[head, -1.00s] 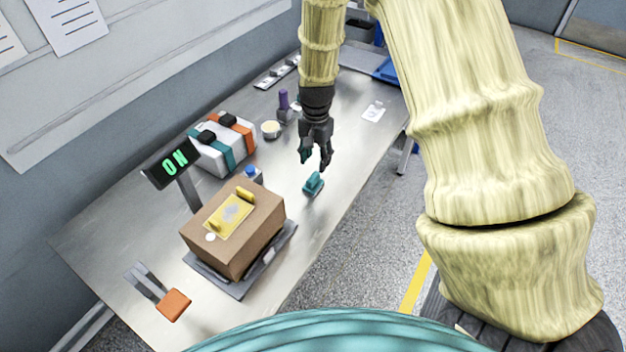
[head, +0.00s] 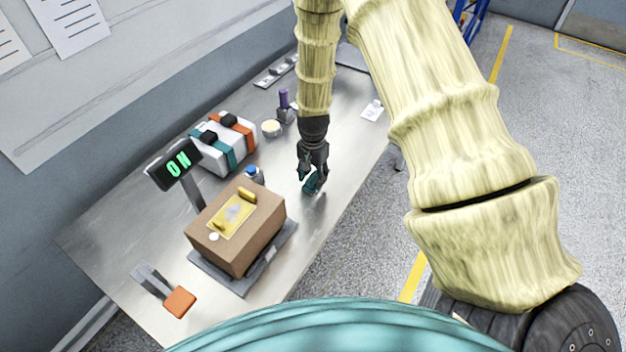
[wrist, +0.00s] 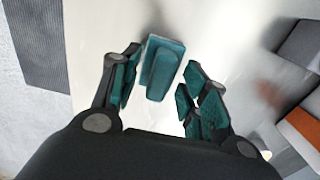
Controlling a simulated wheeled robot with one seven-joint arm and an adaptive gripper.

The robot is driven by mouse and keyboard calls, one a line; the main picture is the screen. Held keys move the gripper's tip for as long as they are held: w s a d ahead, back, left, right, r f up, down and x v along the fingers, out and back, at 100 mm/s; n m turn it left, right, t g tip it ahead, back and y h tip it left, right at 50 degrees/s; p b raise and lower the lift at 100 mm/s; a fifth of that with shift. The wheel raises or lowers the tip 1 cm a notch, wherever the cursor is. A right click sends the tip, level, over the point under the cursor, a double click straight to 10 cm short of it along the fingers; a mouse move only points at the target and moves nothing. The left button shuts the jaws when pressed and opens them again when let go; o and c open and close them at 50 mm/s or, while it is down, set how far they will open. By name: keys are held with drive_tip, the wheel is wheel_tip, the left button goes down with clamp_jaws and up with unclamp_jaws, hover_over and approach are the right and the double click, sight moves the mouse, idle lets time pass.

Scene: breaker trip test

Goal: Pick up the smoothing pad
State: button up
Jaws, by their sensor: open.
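The smoothing pad is a small teal block with a raised grip, and in the wrist view the pad (wrist: 161,68) lies on the metal table between my open fingers, nearer the left finger. My gripper (wrist: 157,92) has teal finger pads, with clear space between the right finger and the pad. In the head view my gripper (head: 311,182) points down over the table's right part, and its fingers largely cover the smoothing pad there. Contact between finger and pad cannot be told.
A cardboard box (head: 254,240) with a yellow plate stands on a grey scale (head: 225,279) to the left. An ON display (head: 174,165), a strapped white case (head: 222,157) and a blue-capped bottle (head: 253,173) stand behind. The table's right edge is near my gripper.

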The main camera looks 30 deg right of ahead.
drive_tip(key=shift+f, duration=0.5)
clamp_jaws()
drive_tip(key=shift+r, duration=0.15)
drive_tip(key=shift+r+b, duration=0.6)
drive_tip(key=shift+r, duration=0.2)
drive_tip(key=shift+r+b, duration=0.5)
drive_tip(key=shift+r, duration=0.35)
drive_tip(key=s+a+b, duration=0.1)
drive_tip(key=s+a, duration=0.1)
drive_tip(key=s, duration=0.2)
drive_tip(key=s+a+r+b, duration=0.1)
drive_tip(key=s+a+b, duration=0.1)
drive_tip(key=s, duration=0.3)
drive_tip(key=s+a+b, duration=0.1)
drive_tip(key=s+a, duration=0.3)
drive_tip(key=shift+s+a+r+b, duration=0.25)
drive_tip(key=shift+s+b, duration=0.05)
